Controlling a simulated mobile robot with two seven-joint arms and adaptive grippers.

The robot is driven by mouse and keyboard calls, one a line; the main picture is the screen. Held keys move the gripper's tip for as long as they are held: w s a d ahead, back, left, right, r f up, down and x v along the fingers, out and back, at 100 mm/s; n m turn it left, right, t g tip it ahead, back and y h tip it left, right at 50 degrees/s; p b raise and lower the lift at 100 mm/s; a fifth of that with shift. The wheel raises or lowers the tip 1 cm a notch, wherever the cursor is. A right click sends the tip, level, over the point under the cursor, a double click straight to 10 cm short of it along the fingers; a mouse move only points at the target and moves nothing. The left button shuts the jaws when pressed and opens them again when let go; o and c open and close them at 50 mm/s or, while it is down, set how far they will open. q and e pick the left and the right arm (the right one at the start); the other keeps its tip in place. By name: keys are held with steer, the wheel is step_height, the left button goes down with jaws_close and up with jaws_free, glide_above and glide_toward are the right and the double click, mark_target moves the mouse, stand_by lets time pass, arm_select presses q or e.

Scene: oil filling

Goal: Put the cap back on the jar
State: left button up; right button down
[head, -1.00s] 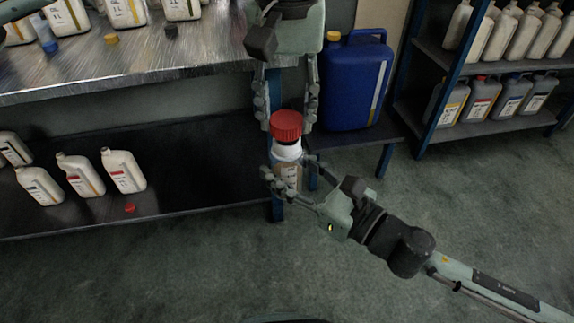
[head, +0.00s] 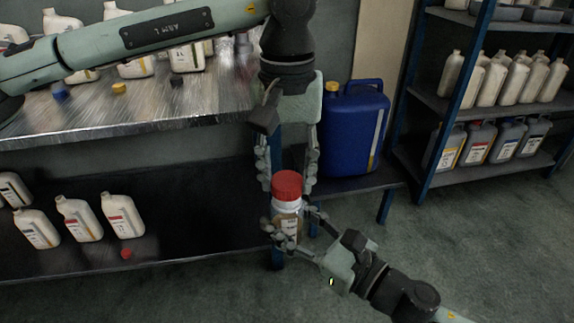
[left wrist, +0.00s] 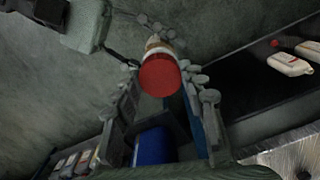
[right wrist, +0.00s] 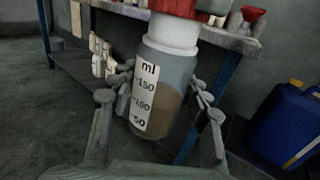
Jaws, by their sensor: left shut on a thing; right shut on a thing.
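The jar (head: 287,222) is upright, with a white neck and a graduated label, and is partly filled with brown liquid, as the right wrist view (right wrist: 165,85) shows. The red cap (head: 287,184) sits at the top of the white neck, and it also shows in the left wrist view (left wrist: 160,74). I cannot tell whether it is fully tightened. My left gripper (head: 287,180) points down from above, its fingers shut on the cap's sides. My right gripper (head: 290,232) comes from the lower right and is shut around the jar's body.
A metal workbench (head: 190,105) with bottles and loose caps is at the left. A lower shelf (head: 180,220) holds white bottles and a small red cap (head: 126,253). A blue canister (head: 350,130) stands behind right. A bottle rack (head: 425,165) is far right. The floor in front is open.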

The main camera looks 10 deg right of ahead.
arm_select(q)
steer(key=shift+f, duration=0.65)
stand_by(0.5)
steer(key=m, duration=0.9)
steer(key=shift+m, duration=0.3)
steer(key=m, duration=0.3)
steer(key=o, duration=0.7)
